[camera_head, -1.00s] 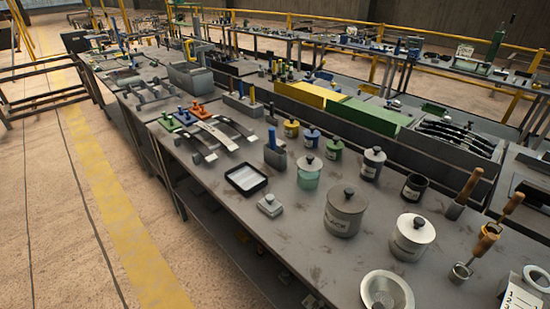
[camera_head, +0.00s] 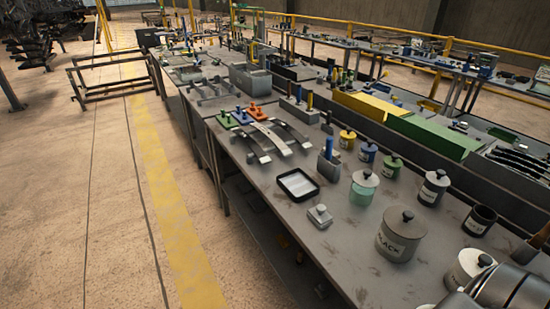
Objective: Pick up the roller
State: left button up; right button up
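I cannot make out a roller with certainty. A grey block with an upright blue handle (camera_head: 328,160) stands on the long grey workbench (camera_head: 345,255); what the handle belongs to is hidden. A black-rimmed tray with a pale inside (camera_head: 297,185) lies in front of it, with a small grey lidded block (camera_head: 320,216) beside the tray. A rounded grey metal part at the lower right edge looks like my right arm; its gripper is out of view. My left gripper does not show.
Lidded pots, including a large one marked BLACK (camera_head: 399,236) and a pale green one (camera_head: 363,189), crowd the bench's right part. Curved metal strips (camera_head: 268,140) lie farther along. Yellow (camera_head: 370,106) and green (camera_head: 434,136) boxes line the back. The floor at left is open.

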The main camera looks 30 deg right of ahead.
aim_at(328, 150)
jog(key=u, duration=0.1)
jog(key=i, duration=3.6)
jog(key=z, duration=3.3)
